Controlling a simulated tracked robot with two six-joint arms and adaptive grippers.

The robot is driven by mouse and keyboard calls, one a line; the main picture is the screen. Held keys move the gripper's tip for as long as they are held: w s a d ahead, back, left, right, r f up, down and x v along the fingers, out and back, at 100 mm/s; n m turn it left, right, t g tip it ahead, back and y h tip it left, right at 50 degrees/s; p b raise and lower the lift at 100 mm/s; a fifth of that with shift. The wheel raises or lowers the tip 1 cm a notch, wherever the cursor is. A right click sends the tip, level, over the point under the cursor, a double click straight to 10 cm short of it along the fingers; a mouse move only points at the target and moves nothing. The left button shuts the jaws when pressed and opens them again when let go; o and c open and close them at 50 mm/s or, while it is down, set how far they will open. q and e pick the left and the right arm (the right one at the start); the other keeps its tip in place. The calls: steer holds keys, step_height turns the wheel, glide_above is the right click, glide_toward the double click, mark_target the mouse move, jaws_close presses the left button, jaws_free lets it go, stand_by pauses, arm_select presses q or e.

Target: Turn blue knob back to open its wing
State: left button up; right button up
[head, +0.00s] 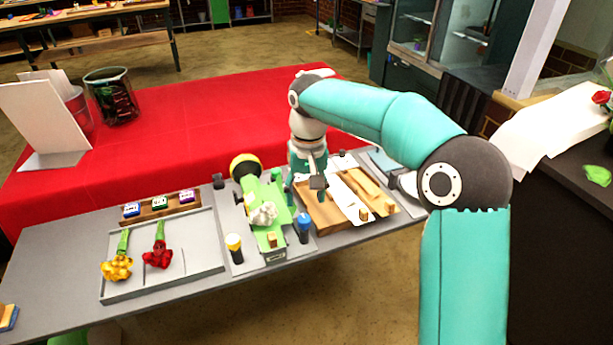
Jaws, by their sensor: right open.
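The blue knob (304,226) stands upright on a dark post at the front edge of the grey workbench, just right of the green fixture (268,225). My right gripper (308,192) points down behind the blue knob, over the left side of a wooden tray. It is open, and it looks apart from the knob, with nothing seen between its fingers. Which part is the blue knob's wing, and how far it is turned, I cannot tell. My left gripper is not in view.
A yellow knob (234,244) stands left of the green fixture. A grey tray (190,275) holds a yellow and a red flower bunch. The wooden tray (328,214) and pale boards lie to the right. A red-covered table (190,120) stands behind.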

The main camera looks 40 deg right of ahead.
mark_target(307, 217)
step_height(307, 217, up, 5)
steer(key=shift+d+r, duration=0.1)
steer(key=shift+s, duration=0.1)
stand_by(0.6)
